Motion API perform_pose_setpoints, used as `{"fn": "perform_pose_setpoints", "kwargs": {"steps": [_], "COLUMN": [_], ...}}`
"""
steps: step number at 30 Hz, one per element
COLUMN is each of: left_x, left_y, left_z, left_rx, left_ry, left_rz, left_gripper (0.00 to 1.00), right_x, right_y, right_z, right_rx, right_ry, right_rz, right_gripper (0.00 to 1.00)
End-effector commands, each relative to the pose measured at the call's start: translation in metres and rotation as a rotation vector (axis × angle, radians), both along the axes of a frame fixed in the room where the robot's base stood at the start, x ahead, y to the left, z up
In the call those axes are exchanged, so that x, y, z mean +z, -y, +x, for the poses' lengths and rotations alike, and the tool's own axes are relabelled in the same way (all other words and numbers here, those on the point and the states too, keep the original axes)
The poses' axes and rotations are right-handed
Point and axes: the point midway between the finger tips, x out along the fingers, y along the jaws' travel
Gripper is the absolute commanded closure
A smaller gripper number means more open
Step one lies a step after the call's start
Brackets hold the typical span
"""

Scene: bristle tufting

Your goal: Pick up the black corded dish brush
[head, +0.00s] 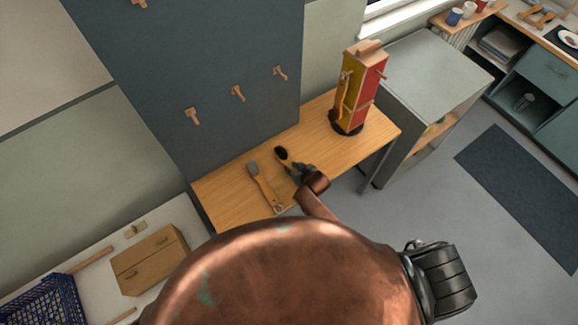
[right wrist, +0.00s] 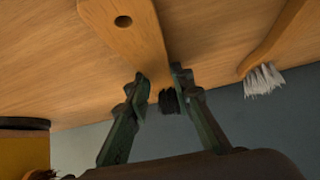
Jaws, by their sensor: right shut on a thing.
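The black dish brush shows its dark bristle head (head: 282,153) on the wooden table in the head view. In the right wrist view its wooden handle (right wrist: 128,25), with a hole, runs down between my fingers, and dark bristles show at its lower end. My right gripper (head: 296,168) is shut on this brush, low over the table; its two fingers also show in the right wrist view (right wrist: 159,78). Much of the brush is hidden by the gripper in the head view. No cord can be made out. My left gripper is not in view.
A second brush with pale bristles (head: 262,183) lies just left of my gripper on the wooden table (head: 222,195). A red and yellow tower (head: 360,88) stands at the table's right end. A dark pegboard panel (head: 200,70) with wooden pegs rises behind.

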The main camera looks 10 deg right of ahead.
Motion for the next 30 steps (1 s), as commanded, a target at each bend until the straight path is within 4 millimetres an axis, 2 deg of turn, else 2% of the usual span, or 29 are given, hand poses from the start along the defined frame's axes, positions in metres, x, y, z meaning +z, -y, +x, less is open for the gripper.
{"fn": "perform_pose_setpoints", "kwargs": {"steps": [10, 16, 20, 25, 30], "left_x": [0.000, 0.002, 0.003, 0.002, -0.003], "left_y": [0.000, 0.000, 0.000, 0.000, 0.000], "left_z": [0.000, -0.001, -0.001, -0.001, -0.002], "left_rx": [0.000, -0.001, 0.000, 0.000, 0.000], "left_ry": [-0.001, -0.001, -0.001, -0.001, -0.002], "left_rz": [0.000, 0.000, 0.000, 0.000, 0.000], "left_gripper": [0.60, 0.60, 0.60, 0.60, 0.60], "right_x": [0.005, 0.032, 0.054, 0.092, 0.108], "right_y": [0.000, 0.000, 0.006, 0.014, 0.026], "right_z": [0.000, 0.001, -0.020, -0.050, -0.091], "right_rx": [0.000, 0.000, -0.001, 0.000, -0.001], "right_ry": [0.001, 0.005, 0.001, 0.003, -0.001], "right_rz": [0.000, 0.001, 0.001, 0.001, 0.000], "right_gripper": [1.00, 1.00, 1.00, 1.00, 1.00]}}
